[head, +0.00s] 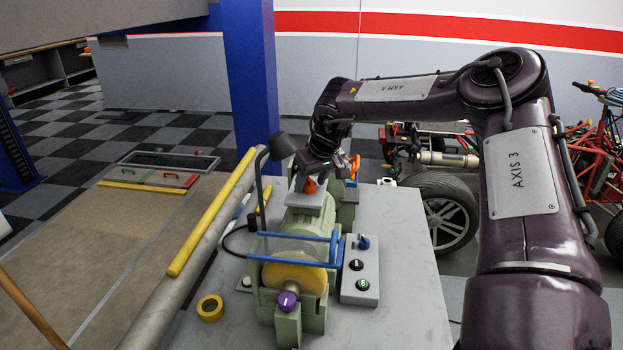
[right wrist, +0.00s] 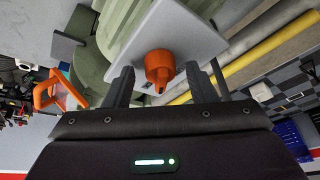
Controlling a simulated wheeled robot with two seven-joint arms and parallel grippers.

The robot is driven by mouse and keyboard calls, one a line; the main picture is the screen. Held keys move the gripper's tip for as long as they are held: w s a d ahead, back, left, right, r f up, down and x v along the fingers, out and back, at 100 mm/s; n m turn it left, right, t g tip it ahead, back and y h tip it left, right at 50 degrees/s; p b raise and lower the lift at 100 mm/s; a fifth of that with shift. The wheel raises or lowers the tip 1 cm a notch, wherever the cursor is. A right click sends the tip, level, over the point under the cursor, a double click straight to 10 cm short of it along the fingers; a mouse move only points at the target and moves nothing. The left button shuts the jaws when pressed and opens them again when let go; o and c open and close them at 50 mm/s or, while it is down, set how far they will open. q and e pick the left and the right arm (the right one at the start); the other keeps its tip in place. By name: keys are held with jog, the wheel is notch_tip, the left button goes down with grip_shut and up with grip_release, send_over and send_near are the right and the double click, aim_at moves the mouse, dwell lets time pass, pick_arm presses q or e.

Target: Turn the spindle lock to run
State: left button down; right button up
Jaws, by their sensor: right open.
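An orange knob (head: 310,186) stands on a small light-grey plate (head: 294,199) on top of the green machine (head: 303,222). I see no label on it. In the right wrist view the knob (right wrist: 158,66) has a dark slot near its tip. My right gripper (head: 313,172) is at the knob, open, with one dark finger on each side of it. I see a gap between each finger and the knob. In the head view the gripper partly hides the knob. My left gripper is not in view.
A purple knob (head: 288,301) sits at the machine's front, below a yellow wheel (head: 293,277) and blue guard bars (head: 300,260). A control box (head: 360,270) stands right of it. A bent black lamp (head: 281,146) rises close left of my gripper. A yellow tape roll (head: 210,308) lies on the bench.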

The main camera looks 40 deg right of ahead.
jog(key=c, duration=0.5)
jog(key=shift+w, duration=0.1)
jog(key=c, duration=0.5)
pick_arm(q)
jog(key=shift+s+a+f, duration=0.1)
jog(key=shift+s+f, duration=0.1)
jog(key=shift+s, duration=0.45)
